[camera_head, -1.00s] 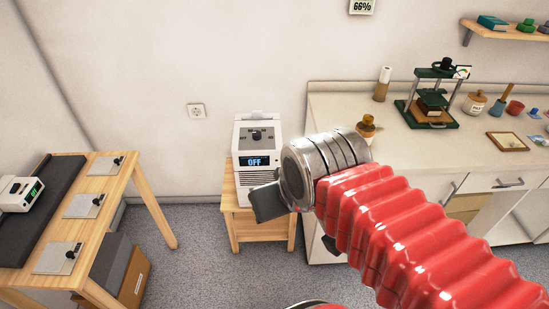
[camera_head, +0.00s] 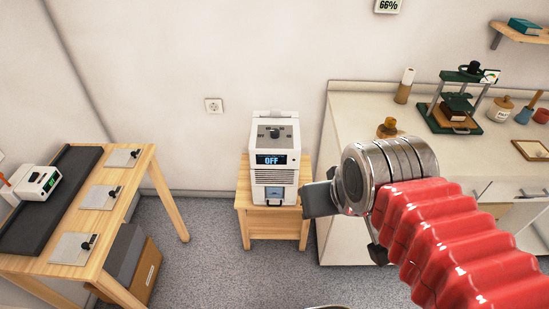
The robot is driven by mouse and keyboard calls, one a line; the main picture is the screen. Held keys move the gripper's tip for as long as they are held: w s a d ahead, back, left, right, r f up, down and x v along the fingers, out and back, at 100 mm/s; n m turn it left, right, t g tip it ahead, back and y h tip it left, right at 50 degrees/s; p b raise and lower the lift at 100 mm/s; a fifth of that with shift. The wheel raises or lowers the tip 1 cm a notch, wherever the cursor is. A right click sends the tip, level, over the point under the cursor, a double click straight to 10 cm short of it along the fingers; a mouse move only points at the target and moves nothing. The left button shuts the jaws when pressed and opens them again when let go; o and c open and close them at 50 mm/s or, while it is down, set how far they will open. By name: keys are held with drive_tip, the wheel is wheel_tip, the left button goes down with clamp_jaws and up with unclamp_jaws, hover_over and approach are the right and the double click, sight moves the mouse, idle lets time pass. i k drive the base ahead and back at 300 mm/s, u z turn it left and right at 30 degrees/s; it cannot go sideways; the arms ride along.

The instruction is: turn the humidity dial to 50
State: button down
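A white machine (camera_head: 274,171) stands on a small wooden stool. Its dark display reads OFF (camera_head: 271,160). A dark dial (camera_head: 275,133) sits on the sloped panel above the display; its markings are too small to read. My gripper (camera_head: 318,198) is at the right of the machine, in front of and below the dial, apart from it as seen here. Its dark fingers show from the side, so I cannot tell whether they are open. A wall display (camera_head: 388,5) reads 66%.
The wooden stool (camera_head: 275,225) stands against the wall by a socket (camera_head: 213,105). A wooden table (camera_head: 150,165) with a black mat and several plates is on the left. A counter (camera_head: 345,100) with a green press (camera_head: 455,115) and jars is on the right.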

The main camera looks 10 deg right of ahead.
sight(274, 133)
drive_tip(key=k, duration=1.35)
drive_tip(key=u, duration=0.45)
drive_tip(key=i, duration=2)
drive_tip(key=z, duration=0.8)
